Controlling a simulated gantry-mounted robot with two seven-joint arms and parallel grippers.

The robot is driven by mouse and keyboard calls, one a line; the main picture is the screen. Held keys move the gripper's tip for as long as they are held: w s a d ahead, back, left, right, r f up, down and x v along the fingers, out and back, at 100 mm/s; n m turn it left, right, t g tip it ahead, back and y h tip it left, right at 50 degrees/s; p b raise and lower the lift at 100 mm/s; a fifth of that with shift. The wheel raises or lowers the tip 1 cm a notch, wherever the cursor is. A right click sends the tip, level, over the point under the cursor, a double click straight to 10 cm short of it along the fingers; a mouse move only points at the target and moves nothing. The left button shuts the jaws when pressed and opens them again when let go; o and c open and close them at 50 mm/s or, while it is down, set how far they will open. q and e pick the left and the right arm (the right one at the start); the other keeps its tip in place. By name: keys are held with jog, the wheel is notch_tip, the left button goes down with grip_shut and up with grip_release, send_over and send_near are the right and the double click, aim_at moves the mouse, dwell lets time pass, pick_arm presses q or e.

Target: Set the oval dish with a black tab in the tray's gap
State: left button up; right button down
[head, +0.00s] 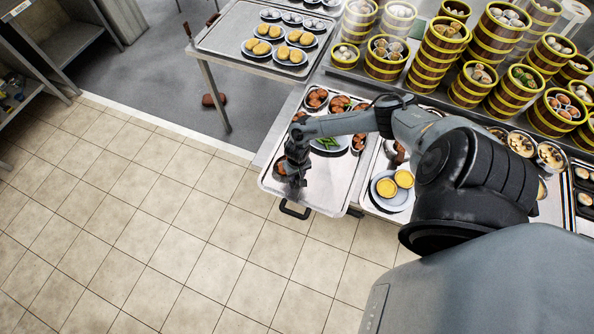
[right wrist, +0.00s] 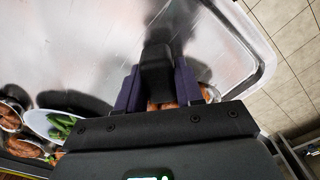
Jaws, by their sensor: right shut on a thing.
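My right gripper (head: 293,182) is low over the front left part of the silver tray (head: 325,190). It is shut on the oval dish (head: 281,168), which holds reddish-brown food and is mostly hidden by the gripper. In the right wrist view, a dark block (right wrist: 157,72), which looks like the black tab, sits between the fingers, with the dish's food (right wrist: 165,105) and pale rim (right wrist: 210,93) just behind. Whether the dish touches the tray is unclear. The tray's front area is bare metal (right wrist: 95,45). My left gripper is not in view.
Several similar dishes (head: 317,97) and a plate of green vegetables (head: 323,147) fill the tray's back part. A plate with yellow tarts (head: 388,188) stands to the right. Bamboo steamer towers (head: 433,60) stand behind. A black handle (head: 295,211) is at the front edge.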

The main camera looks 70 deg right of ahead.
jog(key=shift+f, duration=0.45)
jog(key=c, duration=0.6)
grip_release()
jog(key=shift+c, duration=0.2)
notch_tip(320, 180, up, 9)
jog(key=shift+r+p, duration=0.1)
jog(key=shift+p, duration=0.6)
jog(key=shift+r, duration=0.8)
